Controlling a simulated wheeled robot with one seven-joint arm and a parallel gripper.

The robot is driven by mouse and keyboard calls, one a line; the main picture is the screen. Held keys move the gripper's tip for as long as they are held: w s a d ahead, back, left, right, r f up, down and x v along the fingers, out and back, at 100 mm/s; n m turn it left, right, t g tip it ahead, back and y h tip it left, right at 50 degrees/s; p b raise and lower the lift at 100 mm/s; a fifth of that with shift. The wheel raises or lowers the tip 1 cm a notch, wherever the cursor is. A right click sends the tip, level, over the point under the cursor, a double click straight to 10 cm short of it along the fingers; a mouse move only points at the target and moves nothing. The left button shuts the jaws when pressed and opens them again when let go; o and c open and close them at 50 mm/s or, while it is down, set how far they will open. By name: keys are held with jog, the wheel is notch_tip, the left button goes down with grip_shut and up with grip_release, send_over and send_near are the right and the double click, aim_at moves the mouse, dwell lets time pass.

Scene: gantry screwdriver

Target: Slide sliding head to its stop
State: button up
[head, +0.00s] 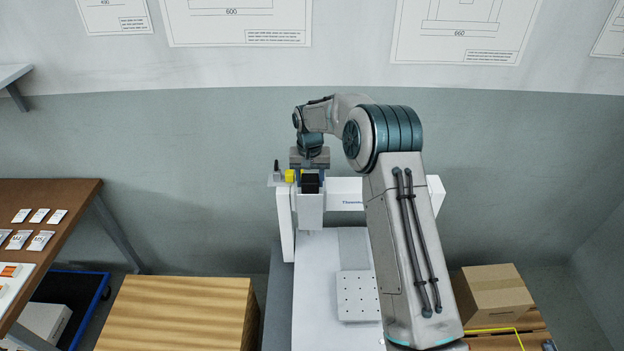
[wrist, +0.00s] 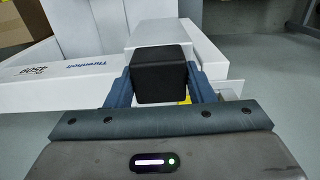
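The gantry has a white horizontal beam (head: 345,189) with blue lettering, also in the wrist view (wrist: 70,72). The sliding head (head: 310,208) is a pale box near the beam's left end in the head view, with a black block-shaped grip (head: 311,184) on it. In the wrist view the black grip (wrist: 160,75) sits between the two blue fingers of my gripper (wrist: 160,88). The fingers lie close against both its sides, and my gripper appears shut on it. The fingertips are hidden behind the grip. My arm hides part of the beam's right side.
A yellow part (head: 290,176) and a small dark knob (head: 277,167) stand at the beam's left end. A perforated plate (head: 357,296) lies on the white table (head: 315,300) below. A wooden crate (head: 180,312) stands left, a cardboard box (head: 492,291) right.

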jog(key=o, duration=0.4)
jog(key=shift+a, duration=0.45)
jog(key=shift+c, duration=0.2)
jog(key=shift+d+r, duration=0.15)
jog(key=shift+d, duration=0.2)
notch_tip(320, 180, up, 14)
jog(key=b, duration=0.2)
jog(key=shift+a+f, duration=0.2)
